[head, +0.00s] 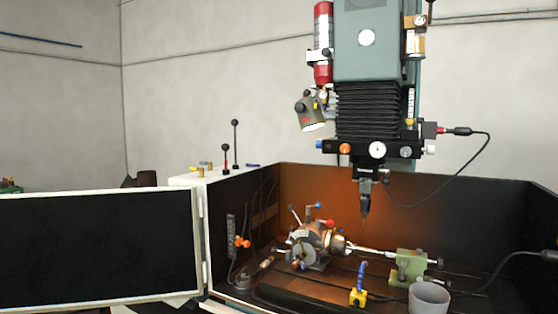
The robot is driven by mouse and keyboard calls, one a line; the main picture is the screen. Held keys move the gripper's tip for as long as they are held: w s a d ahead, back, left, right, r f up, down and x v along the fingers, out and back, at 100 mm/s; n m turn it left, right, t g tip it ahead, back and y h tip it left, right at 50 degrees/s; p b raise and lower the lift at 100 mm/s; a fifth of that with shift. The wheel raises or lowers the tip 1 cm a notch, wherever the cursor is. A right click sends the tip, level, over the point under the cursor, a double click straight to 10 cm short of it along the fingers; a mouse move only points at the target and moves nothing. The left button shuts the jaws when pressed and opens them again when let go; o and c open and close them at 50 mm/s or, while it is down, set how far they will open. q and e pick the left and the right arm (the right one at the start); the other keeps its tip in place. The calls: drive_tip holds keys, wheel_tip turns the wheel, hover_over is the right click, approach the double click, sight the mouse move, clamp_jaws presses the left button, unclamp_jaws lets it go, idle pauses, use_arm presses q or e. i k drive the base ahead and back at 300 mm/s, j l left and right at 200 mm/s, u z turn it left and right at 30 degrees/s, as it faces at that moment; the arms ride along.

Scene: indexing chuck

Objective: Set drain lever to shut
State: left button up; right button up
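No lever in the head view carries a readable drain label, so I cannot tell which one is the drain lever. A blue upright handle (362,274) stands on a yellow block (358,297) at the front of the machine bed. An orange-knobbed fitting (242,242) is on the left inner wall of the enclosure. Neither of my grippers is in view.
The indexing chuck (313,245) sits on the bed, with a green tailstock (411,263) to its right. A grey cup (429,298) stands at the front right. The spindle head (365,150) hangs above. An open dark door panel (98,246) fills the lower left.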

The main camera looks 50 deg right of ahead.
sight(225, 148)
drive_tip(key=z, duration=1.15)
